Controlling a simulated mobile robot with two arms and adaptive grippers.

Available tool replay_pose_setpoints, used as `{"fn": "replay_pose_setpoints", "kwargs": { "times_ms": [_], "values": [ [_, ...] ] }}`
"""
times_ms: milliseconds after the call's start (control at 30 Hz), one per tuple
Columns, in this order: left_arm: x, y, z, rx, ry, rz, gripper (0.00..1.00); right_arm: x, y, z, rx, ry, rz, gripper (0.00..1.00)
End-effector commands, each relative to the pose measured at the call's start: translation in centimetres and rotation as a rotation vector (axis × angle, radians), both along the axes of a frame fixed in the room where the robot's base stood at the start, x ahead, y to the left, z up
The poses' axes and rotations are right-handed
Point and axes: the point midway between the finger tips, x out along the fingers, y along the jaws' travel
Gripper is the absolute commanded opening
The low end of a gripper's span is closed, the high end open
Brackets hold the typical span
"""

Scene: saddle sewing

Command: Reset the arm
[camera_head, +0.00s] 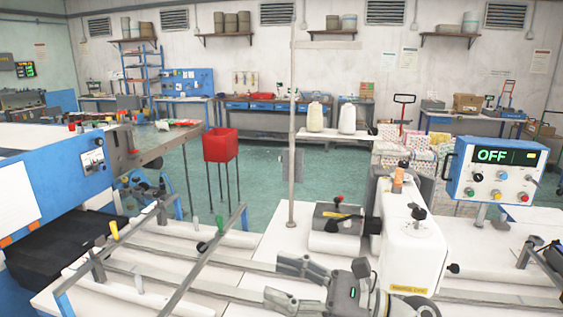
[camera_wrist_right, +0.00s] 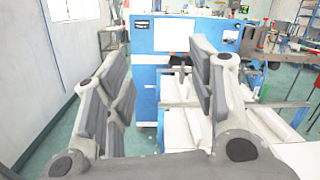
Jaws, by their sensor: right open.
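My right gripper (camera_head: 275,279) is in the lower middle of the head view, above the white sewing table (camera_head: 238,263). Its grey fingers point left and stand apart, with nothing between them. In the right wrist view the open fingers (camera_wrist_right: 160,80) frame a blue machine in the distance. The white sewing machine (camera_head: 412,250) stands behind and to the right of the gripper, and my wrist overlaps the view of its lower part. I do not see my left gripper in either view.
A control box (camera_head: 497,170) reading OFF stands at the right. Metal rails (camera_head: 180,257) run along the table. A thin pole (camera_head: 292,130) carries thread cones (camera_head: 347,118). A red bin (camera_head: 220,145) stands behind. A blue machine (camera_head: 60,175) fills the left side.

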Motion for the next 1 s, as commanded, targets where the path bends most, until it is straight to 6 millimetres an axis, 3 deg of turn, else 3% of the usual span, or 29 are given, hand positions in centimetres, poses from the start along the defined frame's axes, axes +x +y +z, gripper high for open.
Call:
{"fn": "replay_pose_setpoints", "kwargs": {
  "times_ms": [100,167,267,367,467,567,667,700,833,867,1000],
  "values": [
    [0.0,0.0,0.0,0.0,0.0,0.0,0.4,1.0,-1.6,2.3,0.332,0.275,-0.105,0.52],
    [0.0,0.0,0.0,0.0,0.0,0.0,0.4,1.9,-3.2,2.9,0.497,0.418,-0.16,0.52],
    [0.0,0.0,0.0,0.0,0.0,0.0,0.4,3.3,-6.5,2.3,0.77,0.666,-0.25,0.52],
    [0.0,0.0,0.0,0.0,0.0,0.0,0.4,4.3,-10.3,-0.1,1.042,0.914,-0.343,0.52],
    [0.0,0.0,0.0,0.0,0.0,0.0,0.4,4.5,-14.0,-4.1,1.311,1.158,-0.451,0.52],
    [0.0,0.0,0.0,0.0,0.0,0.0,0.4,3.4,-17.1,-9.3,1.579,1.391,-0.568,0.52],
    [0.0,0.0,0.0,0.0,0.0,0.0,0.4,0.7,-19.5,-15.2,1.846,1.606,-0.709,0.52],
    [0.0,0.0,0.0,0.0,0.0,0.0,0.4,-0.8,-20.2,-17.5,1.952,1.686,-0.773,0.52],
    [0.0,0.0,0.0,0.0,0.0,0.0,0.4,-6.7,-21.2,-24.0,2.259,1.886,-0.993,0.52],
    [0.0,0.0,0.0,0.0,0.0,0.0,0.4,-8.1,-21.3,-25.1,-2.255,-1.866,1.015,0.52],
    [0.0,0.0,0.0,0.0,0.0,0.0,0.4,-14.1,-21.0,-28.9,-2.04,-1.617,1.017,0.52]
  ]
}}
